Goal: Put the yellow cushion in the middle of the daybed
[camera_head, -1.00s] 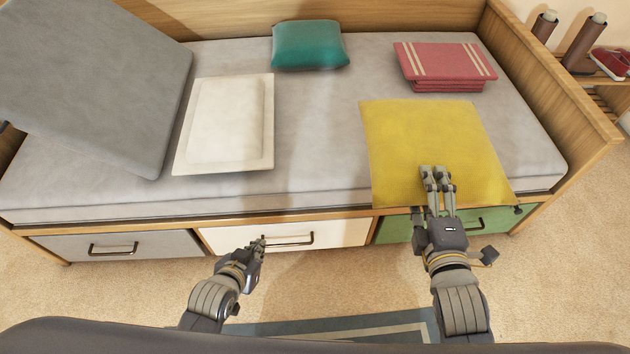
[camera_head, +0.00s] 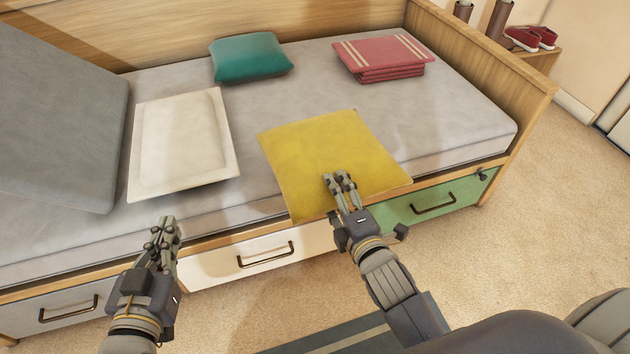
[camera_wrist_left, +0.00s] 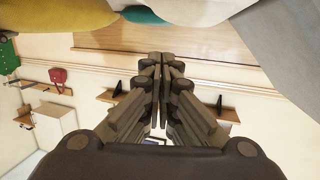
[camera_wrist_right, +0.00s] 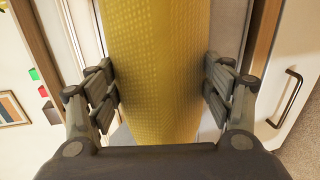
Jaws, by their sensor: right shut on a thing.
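The square yellow cushion (camera_head: 325,148) is over the front right part of the daybed's grey mattress (camera_head: 440,120). Its near edge juts past the front edge above the drawers. I cannot tell whether its underside touches the mattress. My right gripper (camera_head: 340,182) is shut on the cushion's near edge. In the right wrist view the cushion (camera_wrist_right: 158,75) stands between the two fingers (camera_wrist_right: 160,92). My left gripper (camera_head: 165,232) is in front of the daybed at the left, empty and apart from the cushion. In the left wrist view its fingertips (camera_wrist_left: 160,62) are together.
A white cushion (camera_head: 180,140) lies left of the yellow one. A large grey cushion (camera_head: 55,125) is at the far left. A teal cushion (camera_head: 250,57) and folded red textiles (camera_head: 383,55) lie toward the back. Mattress between these is clear. A wooden end panel (camera_head: 485,60) closes the right side.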

